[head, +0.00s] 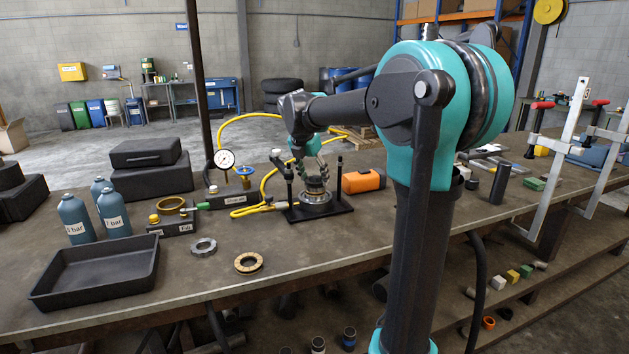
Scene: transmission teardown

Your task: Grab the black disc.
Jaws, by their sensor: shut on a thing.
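My gripper (316,184) reaches down over a round metal drum (316,198) on a black base plate (335,210) with upright posts. Its fingers are shut on a thin dark disc at the top of the drum. The disc is small and mostly hidden by the fingers. I cannot tell whether it is clear of the drum. A grey metal ring (203,247) and a tan ring with a dark edge (248,263) lie flat on the workbench (370,233) to the left, apart from my gripper.
An empty black tray (95,274) sits at the front left, by blue bottles (76,219). A pump with a gauge (224,159) and yellow hose (268,181) stands left of the drum. An orange box (363,181) is close on the right. Clamps (560,150) stand farther right.

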